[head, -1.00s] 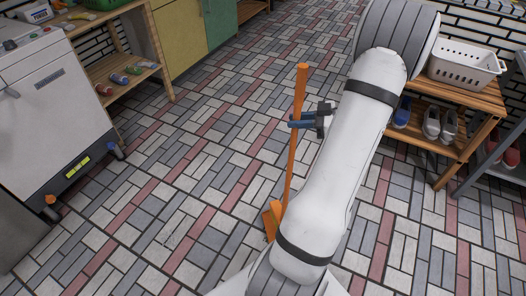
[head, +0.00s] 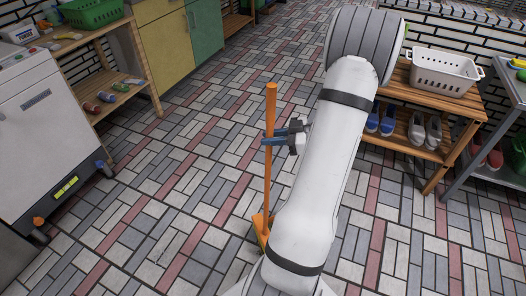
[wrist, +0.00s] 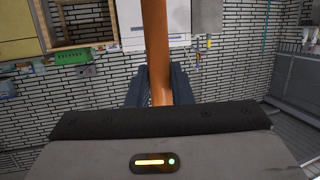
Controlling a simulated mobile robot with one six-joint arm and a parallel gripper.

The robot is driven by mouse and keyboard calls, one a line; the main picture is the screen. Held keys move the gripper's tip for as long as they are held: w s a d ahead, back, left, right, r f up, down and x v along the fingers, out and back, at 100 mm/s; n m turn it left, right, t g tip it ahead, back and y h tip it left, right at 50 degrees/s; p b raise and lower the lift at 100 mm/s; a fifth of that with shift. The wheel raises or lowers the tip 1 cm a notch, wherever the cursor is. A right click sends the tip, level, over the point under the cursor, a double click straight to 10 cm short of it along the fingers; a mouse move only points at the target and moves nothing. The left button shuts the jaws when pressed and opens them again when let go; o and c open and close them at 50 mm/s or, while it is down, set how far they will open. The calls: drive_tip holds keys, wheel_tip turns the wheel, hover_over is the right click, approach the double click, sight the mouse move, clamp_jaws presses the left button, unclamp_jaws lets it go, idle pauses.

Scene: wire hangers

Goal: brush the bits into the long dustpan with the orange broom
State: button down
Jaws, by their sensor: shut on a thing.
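The orange broom (head: 268,185) stands nearly upright in the head view, left of my white arm. Its orange head (head: 261,226) is low by the floor, partly hidden behind my arm; I cannot tell whether it touches the tiles. My gripper (head: 274,137) is shut on the upper part of the handle, with the top end sticking up above the fingers. In the wrist view the orange handle (wrist: 156,50) runs upright between the two dark fingers (wrist: 161,90). I see no long dustpan and no bits in these views.
A white machine (head: 45,130) and a wooden shelf (head: 135,75) with cans stand at the left. A wooden rack (head: 440,105) with shoes and a white basket (head: 443,72) stands at the right, beside a metal table (head: 497,140). The tiled floor between (head: 190,165) is open.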

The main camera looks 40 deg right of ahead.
drive_tip(key=w+a+p, duration=0.1)
drive_tip(key=a+p, duration=0.1)
drive_tip(key=a, duration=0.6)
drive_tip(key=shift+w+a, duration=0.2)
drive_tip(key=shift+w, duration=0.1)
drive_tip(key=shift+r+p, duration=0.2)
drive_tip(key=shift+p, duration=0.45)
